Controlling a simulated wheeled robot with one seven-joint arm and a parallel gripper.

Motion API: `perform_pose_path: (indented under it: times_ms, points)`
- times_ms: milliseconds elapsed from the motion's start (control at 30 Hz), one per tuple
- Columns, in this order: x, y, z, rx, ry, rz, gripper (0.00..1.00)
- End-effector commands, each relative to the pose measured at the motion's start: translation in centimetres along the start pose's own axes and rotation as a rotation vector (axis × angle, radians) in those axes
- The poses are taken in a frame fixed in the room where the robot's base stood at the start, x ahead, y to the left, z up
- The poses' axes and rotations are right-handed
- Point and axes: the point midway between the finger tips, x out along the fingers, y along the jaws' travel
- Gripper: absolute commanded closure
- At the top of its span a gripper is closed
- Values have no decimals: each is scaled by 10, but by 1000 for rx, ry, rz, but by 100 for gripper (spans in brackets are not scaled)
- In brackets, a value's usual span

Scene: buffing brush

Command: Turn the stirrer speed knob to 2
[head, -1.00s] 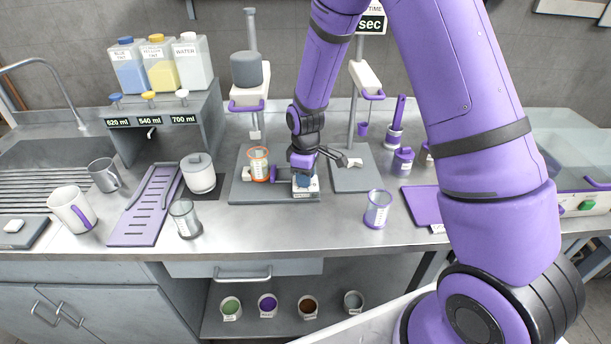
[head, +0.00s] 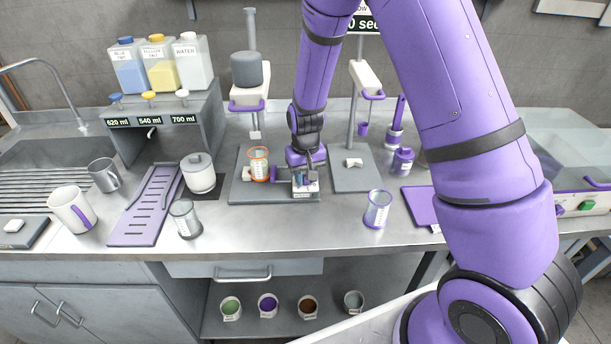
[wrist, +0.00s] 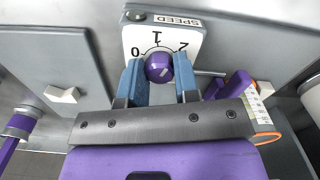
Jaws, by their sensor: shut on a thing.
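The purple speed knob (wrist: 158,68) sits on a white dial plate (wrist: 188,36) marked 0, 1, 2 and SPEED in the wrist view. My gripper (wrist: 161,80) has its two blue fingers on either side of the knob, shut on it. A pale pointer line shows on the knob's face, but I cannot tell for sure which number it points at. In the head view my gripper (head: 306,180) is over the front right of the stirrer base (head: 240,192), and hides the knob there.
An orange-rimmed beaker (head: 258,164) stands on the stirrer base just left of my gripper. A second stand's grey base (head: 350,181) is close on the right. A purple-banded beaker (head: 377,208) stands further right on the bench.

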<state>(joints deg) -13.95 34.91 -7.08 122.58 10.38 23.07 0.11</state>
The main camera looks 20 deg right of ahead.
Motion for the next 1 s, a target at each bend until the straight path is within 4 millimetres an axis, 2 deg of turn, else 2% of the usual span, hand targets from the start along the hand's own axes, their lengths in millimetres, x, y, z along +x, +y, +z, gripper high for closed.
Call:
perform_pose_path:
  times_ms: [200, 500, 1000]
  points:
    - [-1, 0, -1, 185, 3, 0, 95]
    - [-1, 0, -1, 368, 3, -1, 95]
    - [-1, 0, -1, 456, 2, -1, 95]
